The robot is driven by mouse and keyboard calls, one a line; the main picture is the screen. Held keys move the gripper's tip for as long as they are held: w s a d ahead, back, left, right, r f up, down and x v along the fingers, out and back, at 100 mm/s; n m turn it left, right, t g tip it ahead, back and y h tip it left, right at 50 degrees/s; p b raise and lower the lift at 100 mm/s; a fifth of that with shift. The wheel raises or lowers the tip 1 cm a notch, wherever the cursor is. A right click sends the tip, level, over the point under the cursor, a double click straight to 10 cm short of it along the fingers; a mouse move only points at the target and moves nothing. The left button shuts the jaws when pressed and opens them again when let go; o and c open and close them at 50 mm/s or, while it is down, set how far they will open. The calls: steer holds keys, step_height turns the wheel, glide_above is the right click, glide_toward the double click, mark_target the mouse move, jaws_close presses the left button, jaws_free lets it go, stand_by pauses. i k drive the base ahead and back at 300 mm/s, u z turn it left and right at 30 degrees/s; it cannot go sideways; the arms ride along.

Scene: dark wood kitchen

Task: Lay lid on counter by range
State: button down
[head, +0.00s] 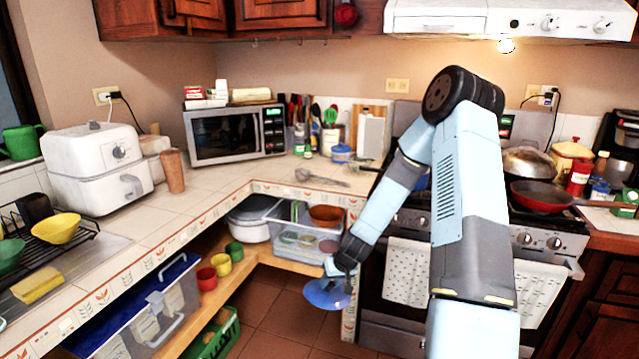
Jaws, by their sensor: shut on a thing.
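A round blue lid (322,294) hangs tilted below my gripper (343,272), low in front of the corner shelf and left of the range. My gripper is shut on the lid; its fingertips are small and dark in this view. The range (375,331) stands behind my arm, which hides much of its front and top. The tiled counter (268,176) runs along the left and the back, and its corner ends beside the range.
A ladle (318,178) lies on the counter near the range. A microwave (236,132), a utensil holder (330,138) and a white air fryer (95,165) stand on it. Free tile lies between the microwave and the counter edge.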

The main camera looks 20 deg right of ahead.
mark_target(314, 168)
steer(key=k, duration=0.65)
steer(key=u, duration=0.45)
steer(key=i, duration=1.8)
steer(key=z, duration=0.55)
